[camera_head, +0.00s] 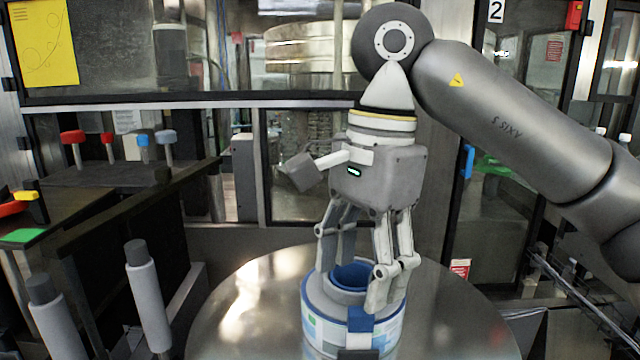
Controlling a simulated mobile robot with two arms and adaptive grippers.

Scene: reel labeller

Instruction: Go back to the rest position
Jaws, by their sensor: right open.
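My right gripper (352,284) comes in from the right and points down over a label reel (330,322). The reel is white with blue and has a blue core (352,275). It sits on a round shiny metal table (240,315). The gripper is open, with its fingers apart at the top of the reel. One finger hangs in front of the reel's right side and the other is by its far left rim. I cannot tell whether either finger touches the reel. My left gripper is not in view.
Two grey posts with dark caps (148,300) stand at the lower left. A dark bench (110,175) with red and blue knobs (73,140) is behind them. A glass-fronted machine (290,50) stands behind the table. The table's left part is bare.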

